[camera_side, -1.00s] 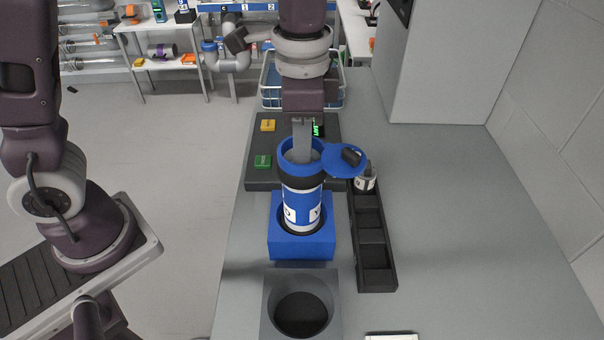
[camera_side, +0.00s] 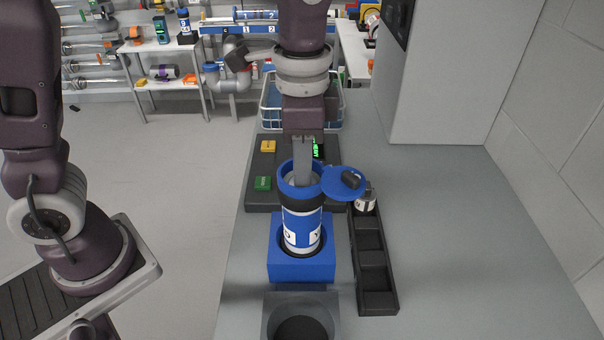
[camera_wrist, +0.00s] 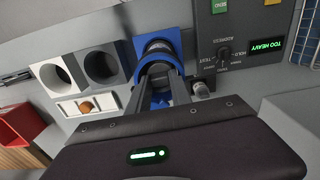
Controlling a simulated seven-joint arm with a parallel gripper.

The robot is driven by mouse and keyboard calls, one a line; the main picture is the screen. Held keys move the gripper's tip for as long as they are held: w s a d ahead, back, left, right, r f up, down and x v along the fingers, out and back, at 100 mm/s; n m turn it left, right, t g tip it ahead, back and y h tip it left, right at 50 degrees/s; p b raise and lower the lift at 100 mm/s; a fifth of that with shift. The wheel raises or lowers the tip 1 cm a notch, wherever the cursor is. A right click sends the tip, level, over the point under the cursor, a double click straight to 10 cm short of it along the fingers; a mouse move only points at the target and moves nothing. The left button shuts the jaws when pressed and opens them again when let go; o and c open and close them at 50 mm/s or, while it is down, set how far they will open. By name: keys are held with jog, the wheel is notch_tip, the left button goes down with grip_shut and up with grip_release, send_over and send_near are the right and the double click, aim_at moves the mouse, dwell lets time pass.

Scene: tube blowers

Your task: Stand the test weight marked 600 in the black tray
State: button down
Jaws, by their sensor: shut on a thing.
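A blue and white canister (camera_side: 302,225) stands upright in a blue square holder (camera_side: 300,265), its blue lid (camera_side: 343,183) swung open to the right. My gripper (camera_side: 302,182) points down into its mouth, its fingertips hidden by the rim. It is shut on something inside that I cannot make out. The wrist view shows my gripper (camera_wrist: 160,75) over the canister (camera_wrist: 157,48). The black tray (camera_side: 378,303) is a row of compartments right of the holder. A small white and dark weight (camera_side: 366,202) stands at its far end. No 600 mark is readable.
A dark control panel (camera_wrist: 235,25) behind the canister has a lit display (camera_wrist: 283,46) reading "TOO HEAVY". A grey block (camera_wrist: 74,60) with round holes stands in front of the holder. A wire basket (camera_side: 272,116) is at the back. The bench right of the tray is clear.

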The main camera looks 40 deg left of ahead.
notch_tip(320, 180, up, 17)
jog(key=w+a+f+n, duration=0.2)
jog(key=w+a+f, duration=0.35)
jog(key=f, duration=0.25)
jog(key=w+a+f+n, duration=0.2)
jog(key=w+a+f, duration=0.3)
jog(key=a+f, duration=0.25)
jog(key=d+f+m, duration=0.2)
jog(key=d, duration=0.8)
jog(key=d+f+m, duration=0.2)
jog(key=d+f, duration=0.1)
jog(key=d, duration=0.8)
notch_tip(320, 180, down, 10)
jog(key=shift+w+r, duration=0.2)
jog(key=shift+f, duration=0.1)
jog(key=c, duration=1.2)
grip_release()
jog(key=shift+o, duration=0.2)
